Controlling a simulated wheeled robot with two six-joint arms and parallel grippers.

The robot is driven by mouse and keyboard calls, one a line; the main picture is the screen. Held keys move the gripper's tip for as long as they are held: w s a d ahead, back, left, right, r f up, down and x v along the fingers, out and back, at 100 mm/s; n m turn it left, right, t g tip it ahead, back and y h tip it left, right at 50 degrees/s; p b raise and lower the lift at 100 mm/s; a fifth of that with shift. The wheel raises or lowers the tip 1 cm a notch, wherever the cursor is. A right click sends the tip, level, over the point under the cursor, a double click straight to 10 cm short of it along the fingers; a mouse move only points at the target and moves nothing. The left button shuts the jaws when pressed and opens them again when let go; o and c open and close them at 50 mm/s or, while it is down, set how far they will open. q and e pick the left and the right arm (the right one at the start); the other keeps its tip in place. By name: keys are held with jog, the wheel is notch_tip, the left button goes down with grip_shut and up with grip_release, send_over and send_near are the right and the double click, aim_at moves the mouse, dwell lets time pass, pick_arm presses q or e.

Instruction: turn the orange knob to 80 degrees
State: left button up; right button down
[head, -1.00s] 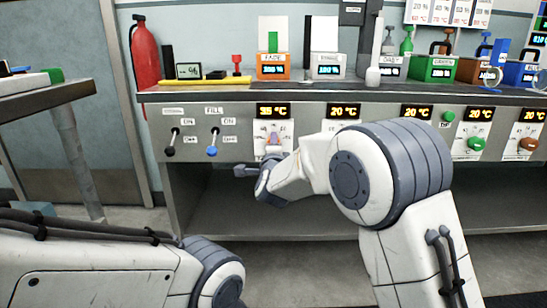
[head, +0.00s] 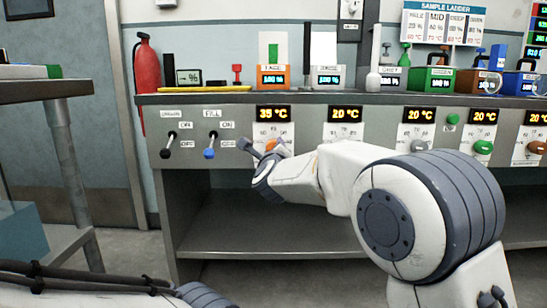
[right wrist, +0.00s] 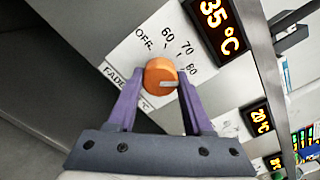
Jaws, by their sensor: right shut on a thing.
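The orange knob (right wrist: 158,72) sits on a white dial plate on the panel front, below a display (head: 273,114) reading 35 °C. In the right wrist view the plate shows OFF, 60, 70 and what looks like 80. The knob's pale pointer line points right, toward the last mark or slightly below it. My right gripper (right wrist: 160,88) has its two purple fingers on either side of the knob and is shut on it. In the head view the right gripper (head: 264,158) partly hides the knob. My left gripper is out of view.
Two levers (head: 168,146) stick out left of the knob. A grey knob (head: 418,145), a green knob (head: 483,147) and a brown-orange knob (head: 537,147) lie right along the panel. Labelled coloured boxes stand on the shelf above. The open lower shelf (head: 300,240) is empty.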

jog(key=shift+m, duration=0.3)
jog(key=shift+f, duration=0.1)
jog(key=shift+c, duration=1.5)
grip_release()
jog(key=s+p, duration=0.2)
jog(key=s, duration=0.8)
jog(key=shift+s, duration=0.25)
